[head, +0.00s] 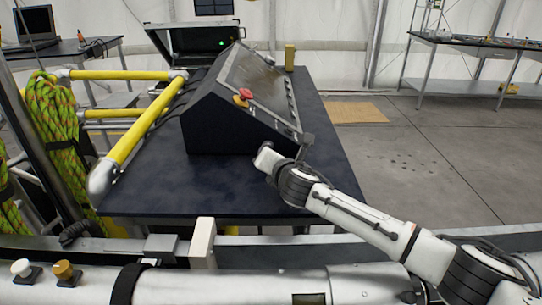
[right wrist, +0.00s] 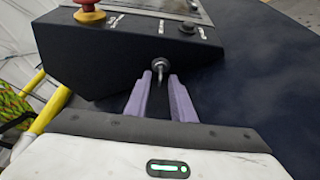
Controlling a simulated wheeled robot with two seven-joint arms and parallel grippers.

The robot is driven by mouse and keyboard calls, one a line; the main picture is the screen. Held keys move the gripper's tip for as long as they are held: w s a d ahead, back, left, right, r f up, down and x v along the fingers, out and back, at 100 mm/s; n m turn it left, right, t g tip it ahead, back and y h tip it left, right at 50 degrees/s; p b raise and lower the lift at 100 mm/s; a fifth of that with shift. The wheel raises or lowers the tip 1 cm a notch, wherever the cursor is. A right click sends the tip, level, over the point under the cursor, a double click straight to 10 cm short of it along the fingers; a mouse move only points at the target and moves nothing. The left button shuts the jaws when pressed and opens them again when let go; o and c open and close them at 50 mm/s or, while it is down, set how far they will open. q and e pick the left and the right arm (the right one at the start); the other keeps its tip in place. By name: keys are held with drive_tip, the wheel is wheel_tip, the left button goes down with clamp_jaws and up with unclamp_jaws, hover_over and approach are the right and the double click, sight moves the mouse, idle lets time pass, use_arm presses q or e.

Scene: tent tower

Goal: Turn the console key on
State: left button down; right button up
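The dark console (head: 225,115) stands on a dark table and has a sloping top panel. In the right wrist view, the small metal key (right wrist: 160,67) sticks out of the console's side face (right wrist: 110,65). My right gripper (right wrist: 157,85) is open, with its two purple-grey fingers apart. The key shows between and just past the fingertips; I cannot tell whether they touch it. In the head view, my right gripper (head: 304,143) is at the console's near right corner, and the key cannot be made out there. My left gripper is not in view.
A red emergency button (head: 243,95) sits on the console above the key, and also shows in the right wrist view (right wrist: 88,8). Yellow railing (head: 140,135) and coiled rope (head: 52,115) stand at left. The dark tabletop (head: 175,185) is clear in front.

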drive_tip(key=shift+s, duration=0.1)
drive_tip(key=v, duration=1)
drive_tip(key=shift+d, duration=0.1)
